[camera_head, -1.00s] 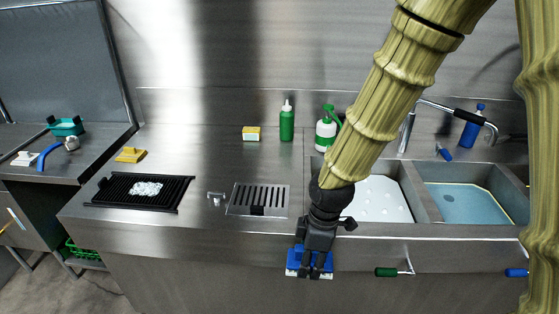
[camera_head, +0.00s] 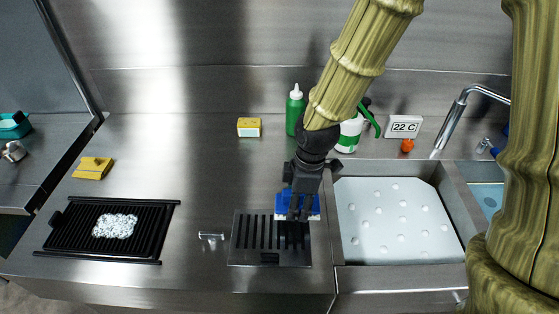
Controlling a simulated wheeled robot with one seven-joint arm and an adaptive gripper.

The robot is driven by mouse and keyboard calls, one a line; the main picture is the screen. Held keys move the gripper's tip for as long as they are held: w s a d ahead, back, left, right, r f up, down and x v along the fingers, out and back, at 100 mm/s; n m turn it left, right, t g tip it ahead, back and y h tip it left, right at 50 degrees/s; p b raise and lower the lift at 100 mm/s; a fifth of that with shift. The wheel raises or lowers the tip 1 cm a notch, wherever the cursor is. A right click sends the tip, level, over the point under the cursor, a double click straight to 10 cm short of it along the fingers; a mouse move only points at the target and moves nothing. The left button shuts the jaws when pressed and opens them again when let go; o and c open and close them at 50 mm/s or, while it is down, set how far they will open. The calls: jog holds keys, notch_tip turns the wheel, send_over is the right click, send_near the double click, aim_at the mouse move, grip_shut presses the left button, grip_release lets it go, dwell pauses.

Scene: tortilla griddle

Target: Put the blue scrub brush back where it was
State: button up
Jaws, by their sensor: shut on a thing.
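The blue scrub brush (camera_head: 284,205) has a blue body and a pale underside. My gripper (camera_head: 298,212) is shut on it, with the dark fingers in front of the brush. The brush appears over the back right part of the slotted metal drain plate (camera_head: 240,240) in the counter. I cannot tell whether it touches the plate or hangs just above it.
A black grill plate (camera_head: 60,240) with white grains lies at left. A yellow sponge (camera_head: 249,127), green bottle (camera_head: 295,109) and white-green spray bottle (camera_head: 350,135) stand at the back. A small metal fitting (camera_head: 211,237) is left of the drain; a sink basin (camera_head: 395,220) is right.

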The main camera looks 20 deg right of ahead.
jog(key=shift+w+d+r, duration=0.15)
jog(key=shift+w+r, duration=0.05)
jog(key=shift+w, duration=0.5)
jog(key=w+p, duration=0.1)
jog(key=w, duration=0.3)
jog(key=w+d+f+p, duration=0.1)
jog(key=w+p, duration=0.1)
jog(key=w, duration=0.3)
jog(key=w+p, duration=0.1)
jog(key=w, duration=0.4)
jog(key=shift+w+d+f+p, duration=0.25)
jog(key=shift+f+p, duration=0.85)
jog(key=shift+f, duration=0.95)
jog(key=shift+f, duration=0.15)
jog(key=o, duration=1.2)
jog(key=shift+s+d+r+b, duration=0.1)
jog(key=shift+d+r+b, duration=0.35)
jog(key=shift+r, duration=1.6)
jog(key=shift+s+r+b, duration=0.1)
jog(key=shift+r+b, duration=0.6)
jog(key=shift+r, duration=1.3)
jog(key=shift+s+d+r+b, duration=0.1)
jog(key=shift+d+r+b, duration=0.35)
jog(key=shift+r, duration=1.6)
jog(key=shift+a, duration=0.2)
